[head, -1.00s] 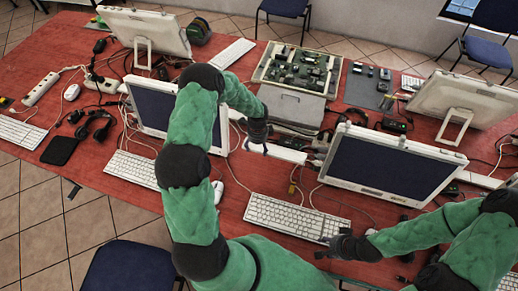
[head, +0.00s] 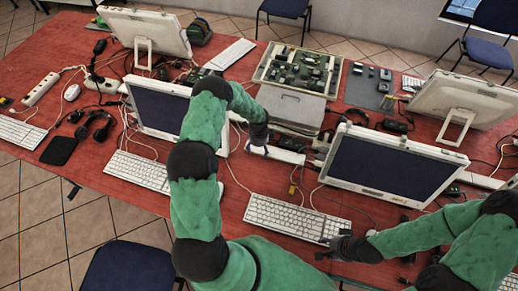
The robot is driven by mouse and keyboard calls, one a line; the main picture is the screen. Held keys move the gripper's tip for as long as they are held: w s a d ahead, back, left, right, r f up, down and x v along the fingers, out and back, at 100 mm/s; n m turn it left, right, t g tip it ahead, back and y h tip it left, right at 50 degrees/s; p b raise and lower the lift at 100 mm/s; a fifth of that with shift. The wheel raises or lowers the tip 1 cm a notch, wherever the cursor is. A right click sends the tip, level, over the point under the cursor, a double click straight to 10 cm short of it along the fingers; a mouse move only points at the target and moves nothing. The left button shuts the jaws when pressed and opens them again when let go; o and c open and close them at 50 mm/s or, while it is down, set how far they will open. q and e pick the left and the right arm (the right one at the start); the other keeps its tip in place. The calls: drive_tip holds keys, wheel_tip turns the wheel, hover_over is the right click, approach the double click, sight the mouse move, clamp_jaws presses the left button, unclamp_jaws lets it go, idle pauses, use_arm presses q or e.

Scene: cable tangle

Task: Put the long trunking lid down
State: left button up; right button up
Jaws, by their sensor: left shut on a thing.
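The long trunking lid (head: 286,156) is a white strip between the two near monitors, in front of the grey metal box. My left gripper (head: 257,150) reaches down from above and is shut on the lid near its visible left part. The arm and gripper hide some of the lid, and I cannot tell whether it touches the table. My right gripper (head: 325,248) is low over the table's front edge, by the right end of the middle keyboard. Its fingers look spread and empty.
Near monitors stand left (head: 160,106) and right (head: 390,165) of the lid. The middle keyboard (head: 290,217) lies in front. The grey box (head: 291,105) and a circuit board tray (head: 297,71) are behind. Loose cables run around the lid. Some red tabletop (head: 110,205) is bare at left.

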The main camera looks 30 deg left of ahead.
use_arm(q)
drive_tip(key=shift+f, duration=0.15)
drive_tip(key=o, duration=1.2)
drive_tip(key=shift+c, duration=0.2)
